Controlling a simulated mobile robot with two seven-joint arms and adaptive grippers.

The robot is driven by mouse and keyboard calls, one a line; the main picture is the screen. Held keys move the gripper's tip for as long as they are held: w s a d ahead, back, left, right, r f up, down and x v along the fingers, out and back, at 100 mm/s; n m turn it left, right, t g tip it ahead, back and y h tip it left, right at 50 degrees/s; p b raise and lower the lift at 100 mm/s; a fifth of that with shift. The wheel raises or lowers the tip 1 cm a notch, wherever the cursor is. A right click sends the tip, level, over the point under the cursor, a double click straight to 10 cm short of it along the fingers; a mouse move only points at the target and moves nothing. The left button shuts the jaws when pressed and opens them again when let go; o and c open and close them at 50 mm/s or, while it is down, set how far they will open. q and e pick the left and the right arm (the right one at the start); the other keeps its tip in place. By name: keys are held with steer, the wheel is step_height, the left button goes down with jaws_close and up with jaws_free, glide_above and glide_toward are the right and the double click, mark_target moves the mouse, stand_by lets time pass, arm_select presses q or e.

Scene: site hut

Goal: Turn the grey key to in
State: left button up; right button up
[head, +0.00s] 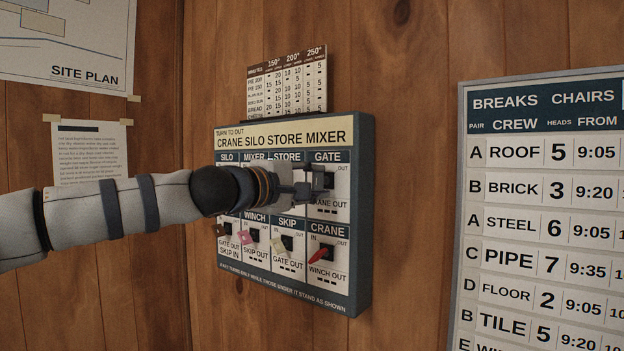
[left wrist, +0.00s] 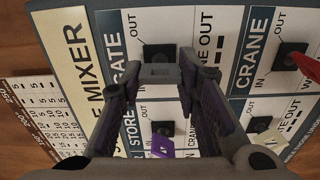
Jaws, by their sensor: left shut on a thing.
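The key panel (head: 345,290) is a white and dark blue board on the wood wall, headed "TURN TO OUT, CRANE SILO STORE MIXER". My left gripper (head: 317,181) reaches across its upper row to the GATE switch at top right. In the left wrist view its two fingers (left wrist: 160,75) are shut on a grey key (left wrist: 159,71) in front of the black GATE lock (left wrist: 157,52). The fingers hide most of the key, so I cannot tell whether it points to IN or OUT. My right gripper is not in view.
A purple key (left wrist: 162,147) sits in the STORE lock. The lower row has a pink key (head: 245,236), a cream key (head: 278,246) and a red key (head: 318,256) close below my gripper. A crew board (head: 540,125) hangs at right; bare wall lies between.

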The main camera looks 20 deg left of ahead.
arm_select(q)
steer(key=n, duration=0.4)
steer(key=shift+f+n, duration=0.1)
steer(key=shift+n, duration=2)
steer(key=o, duration=1.2)
steer(key=shift+c, duration=0.2)
steer(key=v, duration=1.2)
